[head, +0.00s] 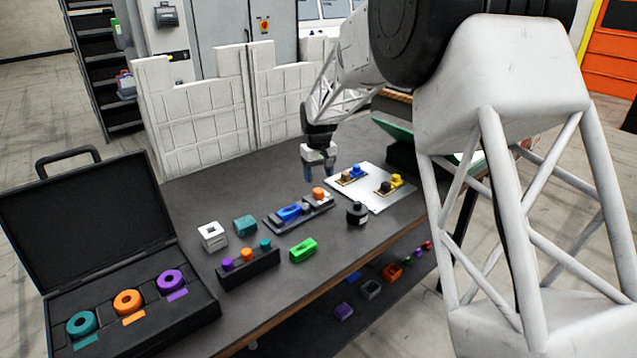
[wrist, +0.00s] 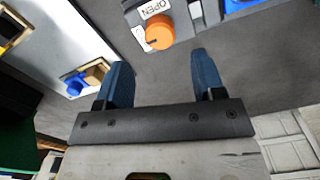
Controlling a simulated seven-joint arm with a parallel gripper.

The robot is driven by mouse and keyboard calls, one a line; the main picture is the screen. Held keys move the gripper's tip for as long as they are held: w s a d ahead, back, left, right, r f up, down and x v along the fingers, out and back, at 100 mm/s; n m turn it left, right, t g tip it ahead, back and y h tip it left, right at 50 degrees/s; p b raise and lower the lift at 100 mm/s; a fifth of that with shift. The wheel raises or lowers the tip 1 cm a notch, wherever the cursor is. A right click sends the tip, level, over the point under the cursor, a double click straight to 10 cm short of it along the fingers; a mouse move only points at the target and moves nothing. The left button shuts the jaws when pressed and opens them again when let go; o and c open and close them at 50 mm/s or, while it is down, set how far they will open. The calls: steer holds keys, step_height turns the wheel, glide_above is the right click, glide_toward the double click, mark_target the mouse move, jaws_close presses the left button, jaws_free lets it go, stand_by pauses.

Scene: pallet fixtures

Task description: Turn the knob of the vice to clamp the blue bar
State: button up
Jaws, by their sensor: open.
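The vice (head: 272,224) is a dark grey fixture on the table. The blue bar (head: 289,212) lies in it, and a blue corner of it (wrist: 236,5) shows at the top edge of the wrist view. The round orange knob (head: 319,193) sits at the vice's right end. In the wrist view, the knob (wrist: 161,31) is beside a white label reading OPEN. My gripper (head: 320,176) hangs over the table behind the knob, pointing down. In the wrist view, its dark blue fingers (wrist: 162,70) are apart and empty, with the knob beyond their tips, not between them.
A white plate (head: 372,200) with small fixtures lies to the right of the vice. A black round object (head: 357,213) and a green block (head: 303,249) are in front. A peg rack (head: 262,270), teal block (head: 245,225) and white block (head: 212,235) stand left; an open case (head: 205,325) is far left.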

steer(key=shift+r, duration=0.95)
steer(key=shift+s+d+r, duration=0.15)
steer(key=shift+r, duration=0.05)
steer(key=s+d+r+m, duration=0.1)
steer(key=s+d+r, duration=0.35)
steer(key=s, duration=0.35)
steer(key=s+d+r+m+t, duration=0.1)
steer(key=s+d+r, duration=0.3)
steer(key=s+d, duration=0.25)
steer(key=s+d+r+m, duration=0.1)
steer(key=s+d+r, duration=0.35)
steer(key=s, duration=0.35)
steer(key=s+d+f+m, duration=0.1)
steer(key=s+d, duration=0.2)
steer(key=s, duration=0.7)
steer(key=s+d+f+m+t, duration=0.1)
steer(key=s+d, duration=0.3)
steer(key=s, duration=0.6)
steer(key=s+d+f+m, duration=0.1)
steer(key=s+d, duration=0.2)
steer(key=s, duration=0.7)
steer(key=shift+s+d+f+t, duration=0.2)
steer(key=shift+f+t, duration=0.05)
steer(key=shift+t, duration=0.05)
